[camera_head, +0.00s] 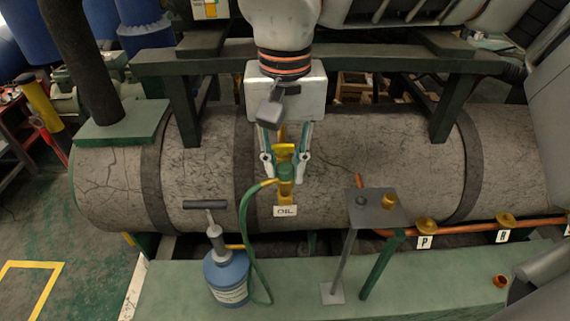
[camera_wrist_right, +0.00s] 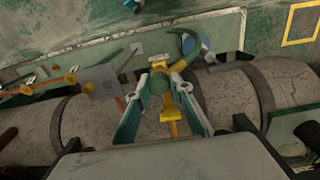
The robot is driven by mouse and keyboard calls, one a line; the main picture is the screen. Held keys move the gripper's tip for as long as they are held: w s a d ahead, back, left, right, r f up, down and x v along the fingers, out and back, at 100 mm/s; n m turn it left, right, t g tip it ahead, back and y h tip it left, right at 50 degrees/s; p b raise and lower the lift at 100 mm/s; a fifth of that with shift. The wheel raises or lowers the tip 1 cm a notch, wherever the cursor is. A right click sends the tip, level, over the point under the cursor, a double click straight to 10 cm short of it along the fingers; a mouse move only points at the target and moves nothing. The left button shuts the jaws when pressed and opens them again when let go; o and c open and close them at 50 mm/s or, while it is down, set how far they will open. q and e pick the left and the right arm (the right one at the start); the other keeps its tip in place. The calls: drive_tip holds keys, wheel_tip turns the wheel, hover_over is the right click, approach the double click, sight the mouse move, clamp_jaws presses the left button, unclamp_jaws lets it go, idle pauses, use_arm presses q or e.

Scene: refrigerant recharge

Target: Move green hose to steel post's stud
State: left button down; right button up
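The green hose (camera_head: 250,240) runs from the blue oil pump (camera_head: 226,279) up to a green-and-yellow end fitting (camera_head: 286,173) at the port above the OIL label (camera_head: 285,211). The fitting also shows in the right wrist view (camera_wrist_right: 159,83). My right gripper (camera_head: 285,168) is above the port, its fingers on either side of the fitting, with small gaps seeming to remain. The steel post (camera_head: 340,262) stands to the right, under a grey plate. A grey stud (camera_head: 362,200) is on the plate's left part, apparently bare. My left gripper is not clearly visible.
The large cracked tank (camera_head: 330,135) lies behind. Brass fittings labelled P (camera_head: 425,226) and R (camera_head: 503,220) line a copper pipe. The pump's handle (camera_head: 205,204) stands upright left of the hose.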

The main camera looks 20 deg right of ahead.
idle(0.3)
drive_tip(key=shift+n+p, duration=0.45)
drive_tip(key=shift+n, duration=0.05)
